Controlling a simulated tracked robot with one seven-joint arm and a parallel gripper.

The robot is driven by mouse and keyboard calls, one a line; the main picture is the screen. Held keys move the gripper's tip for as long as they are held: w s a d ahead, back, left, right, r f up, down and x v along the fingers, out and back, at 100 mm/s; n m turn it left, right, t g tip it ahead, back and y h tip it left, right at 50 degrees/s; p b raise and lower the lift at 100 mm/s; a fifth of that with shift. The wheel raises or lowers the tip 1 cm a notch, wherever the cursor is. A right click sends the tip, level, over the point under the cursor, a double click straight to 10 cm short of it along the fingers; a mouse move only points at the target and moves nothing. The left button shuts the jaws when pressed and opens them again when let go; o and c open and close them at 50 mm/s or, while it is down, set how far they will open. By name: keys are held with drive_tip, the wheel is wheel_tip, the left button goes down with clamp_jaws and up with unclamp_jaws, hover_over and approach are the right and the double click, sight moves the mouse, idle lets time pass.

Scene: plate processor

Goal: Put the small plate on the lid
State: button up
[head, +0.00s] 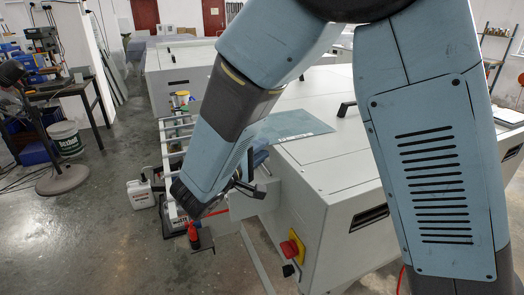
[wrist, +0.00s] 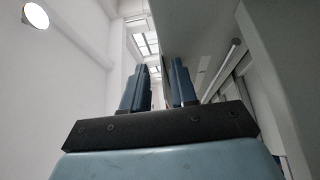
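The small plate is probably the flat blue-grey sheet (head: 287,126) with a pale strip, lying at the left end of the near machine's lid (head: 330,160) in the head view. My gripper (head: 258,160) is close to the sheet's left corner, beside the machine's left edge, partly hidden by my own arm. I cannot tell from the head view whether it touches the sheet. In the wrist view my gripper (wrist: 160,85) points up, its two dark-blue fingers apart with a gap between them. No held object is clear there.
The grey-white machine fills the centre right, with a red-and-yellow switch (head: 292,247) on its near side and a black handle (head: 346,108) on top. A rack (head: 172,140) and a white jug (head: 140,194) stand left of it. Open floor lies further left.

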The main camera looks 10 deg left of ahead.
drive_tip(key=v, duration=1.1)
drive_tip(key=shift+o, duration=0.5)
drive_tip(key=shift+s, duration=0.1)
idle(1.3)
